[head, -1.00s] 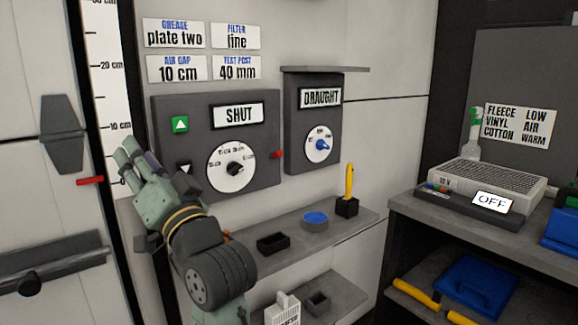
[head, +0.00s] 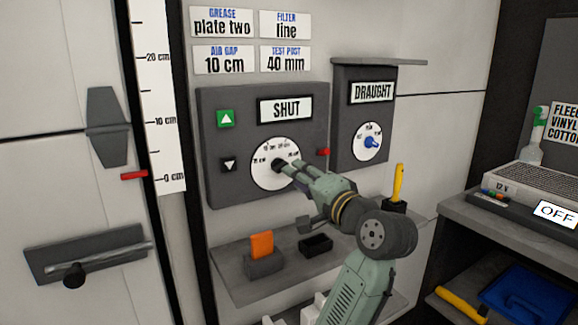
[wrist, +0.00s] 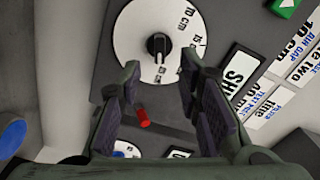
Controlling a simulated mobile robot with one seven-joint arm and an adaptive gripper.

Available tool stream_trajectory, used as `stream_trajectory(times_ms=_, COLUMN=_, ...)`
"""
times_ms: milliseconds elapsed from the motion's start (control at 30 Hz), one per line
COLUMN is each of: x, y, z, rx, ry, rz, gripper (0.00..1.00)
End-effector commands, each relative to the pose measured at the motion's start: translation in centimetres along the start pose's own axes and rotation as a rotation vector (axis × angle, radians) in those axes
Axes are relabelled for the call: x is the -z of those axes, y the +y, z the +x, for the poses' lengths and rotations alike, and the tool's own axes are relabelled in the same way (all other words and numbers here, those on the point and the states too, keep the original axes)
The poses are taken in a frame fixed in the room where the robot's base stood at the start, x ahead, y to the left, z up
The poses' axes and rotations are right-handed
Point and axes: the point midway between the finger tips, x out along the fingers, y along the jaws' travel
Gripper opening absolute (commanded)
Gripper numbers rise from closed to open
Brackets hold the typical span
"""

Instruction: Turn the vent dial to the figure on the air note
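The vent dial (head: 258,180) is a round white plate with centimetre marks and a black knob, on the dark panel labelled SHUT (head: 286,108). The air note (head: 224,60) reads "AIR GAP 10 cm". My gripper (head: 284,167) is at the dial in the head view and partly covers the knob. In the wrist view my gripper (wrist: 160,68) is open, its fingers on either side below the knob (wrist: 158,46). The dial's "10 cm" mark shows upper right there. I cannot tell whether the fingers touch the knob or exactly where it points.
A red peg (head: 324,152) sticks out at the panel's right edge, close to my gripper. The draught dial (head: 367,142) is to the right. A shelf below holds an orange block (head: 262,245) and a black tray (head: 315,245). Green and black arrow buttons are at left.

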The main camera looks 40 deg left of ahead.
Motion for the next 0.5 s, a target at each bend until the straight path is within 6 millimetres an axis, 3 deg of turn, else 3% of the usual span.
stream_trajectory(times_ms=200, x=0.0, y=-0.2, z=4.1, rx=-0.002, ry=-0.002, rz=0.000, gripper=0.32)
stream_trajectory(times_ms=500, x=0.0, y=0.0, z=6.3, rx=-0.001, ry=0.001, rz=-0.002, gripper=0.32)
